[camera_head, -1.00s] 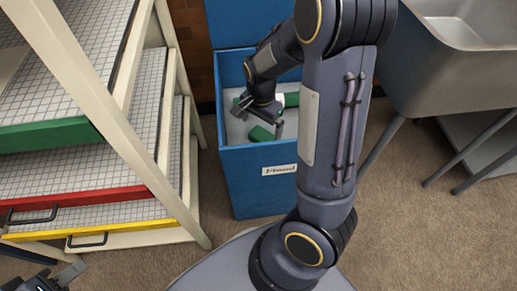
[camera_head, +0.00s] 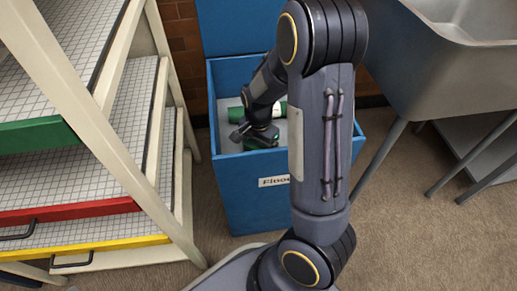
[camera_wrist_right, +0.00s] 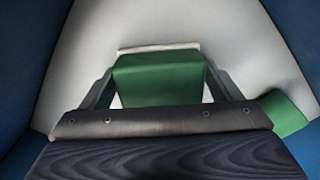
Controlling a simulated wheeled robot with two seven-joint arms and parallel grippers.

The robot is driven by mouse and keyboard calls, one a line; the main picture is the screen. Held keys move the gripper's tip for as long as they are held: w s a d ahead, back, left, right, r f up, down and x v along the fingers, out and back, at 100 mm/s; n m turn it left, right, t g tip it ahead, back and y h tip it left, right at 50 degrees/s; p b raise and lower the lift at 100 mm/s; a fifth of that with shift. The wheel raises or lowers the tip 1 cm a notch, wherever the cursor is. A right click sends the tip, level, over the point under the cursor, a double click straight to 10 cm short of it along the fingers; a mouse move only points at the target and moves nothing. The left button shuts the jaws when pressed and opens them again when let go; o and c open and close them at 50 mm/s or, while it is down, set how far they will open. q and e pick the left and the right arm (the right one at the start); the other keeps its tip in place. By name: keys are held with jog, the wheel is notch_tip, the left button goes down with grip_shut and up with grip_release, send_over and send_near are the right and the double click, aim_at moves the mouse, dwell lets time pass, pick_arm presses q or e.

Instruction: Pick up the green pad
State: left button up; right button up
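The green pad (camera_wrist_right: 158,80) lies inside the blue box (camera_head: 240,195), with a pale strip along its far edge. In the head view only a bit of green (camera_head: 255,144) shows under my right gripper (camera_head: 255,133). In the right wrist view, the fingers of my right gripper (camera_wrist_right: 160,75) are spread, one on either side of the pad. White gaps show beside the pad near the finger bases; I cannot tell whether the tips touch it. My left gripper is not clearly in view.
A green and white rolled thing (camera_head: 280,110) lies in the box behind the gripper; a green piece (camera_wrist_right: 287,113) shows at right in the wrist view. The box walls surround the gripper. A shelf rack (camera_head: 150,190) stands left, a metal sink (camera_head: 445,75) right.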

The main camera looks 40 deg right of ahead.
jog(key=c, duration=0.7)
notch_tip(320, 180, up, 10)
jog(key=p, duration=0.5)
jog(key=shift+p, duration=0.3)
